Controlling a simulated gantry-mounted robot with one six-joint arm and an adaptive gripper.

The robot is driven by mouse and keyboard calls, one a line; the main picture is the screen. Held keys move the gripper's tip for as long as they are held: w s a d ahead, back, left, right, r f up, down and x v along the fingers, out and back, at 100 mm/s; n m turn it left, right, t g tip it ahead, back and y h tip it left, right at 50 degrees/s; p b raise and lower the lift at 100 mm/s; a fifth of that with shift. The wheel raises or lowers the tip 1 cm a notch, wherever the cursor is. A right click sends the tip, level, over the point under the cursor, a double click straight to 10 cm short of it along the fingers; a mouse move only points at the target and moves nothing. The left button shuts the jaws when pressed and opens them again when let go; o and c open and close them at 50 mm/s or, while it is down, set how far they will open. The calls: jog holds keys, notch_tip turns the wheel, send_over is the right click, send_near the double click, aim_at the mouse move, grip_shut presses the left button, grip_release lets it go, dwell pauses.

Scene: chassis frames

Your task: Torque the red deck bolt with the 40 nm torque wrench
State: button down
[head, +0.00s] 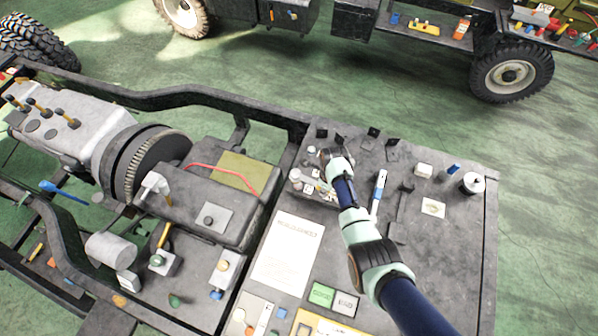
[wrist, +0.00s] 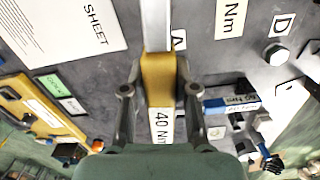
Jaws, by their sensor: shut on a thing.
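The 40 Nm torque wrench (wrist: 159,72) has a yellow handle with a white "40 Nm" label and a pale metal shaft running up out of the wrist view. My gripper (wrist: 158,92) is shut on its handle, with a dark finger on each side. In the head view my gripper is over the left part of the grey deck plate (head: 455,260), mostly hidden by my wrist. The wrench's working end is outside the wrist view. I cannot make out the red deck bolt. A bolt (wrist: 276,53) beside a "D" label looks grey, and an "A" label is partly covered by the wrench.
A printed sheet (head: 287,254) lies left of my arm. A blue-and-white tool (head: 378,190) and a dark tool (head: 402,203) lie to its right. A white-topped cylinder (head: 471,185) stands near the plate's right edge. The gearbox (head: 85,135) is left; green floor lies beyond the plate.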

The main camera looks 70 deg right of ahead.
jog(key=shift+s+d+f+m, duration=0.1)
jog(key=shift+m, duration=0.2)
notch_tip(320, 180, down, 5)
jog(key=b, duration=0.5)
jog(key=shift+d+f+b, duration=0.15)
jog(key=shift+d+b, duration=0.1)
jog(key=shift+b, duration=0.2)
jog(key=d+n+b, duration=0.3)
jog(key=shift+d+n+b, duration=0.25)
jog(key=shift+n+b, duration=0.1)
jog(key=shift+n, duration=0.05)
jog(key=d+n+b, duration=0.1)
jog(key=w+d+n+b, duration=0.1)
jog(key=d+n+b, duration=0.2)
jog(key=b, duration=0.1)
jog(key=shift+w+d, duration=0.15)
jog(key=shift+w, duration=0.15)
jog(key=shift+f+b, duration=0.65)
jog(key=shift+f, duration=0.35)
dwell(1.6)
jog(key=shift+r, duration=0.1)
dwell(0.3)
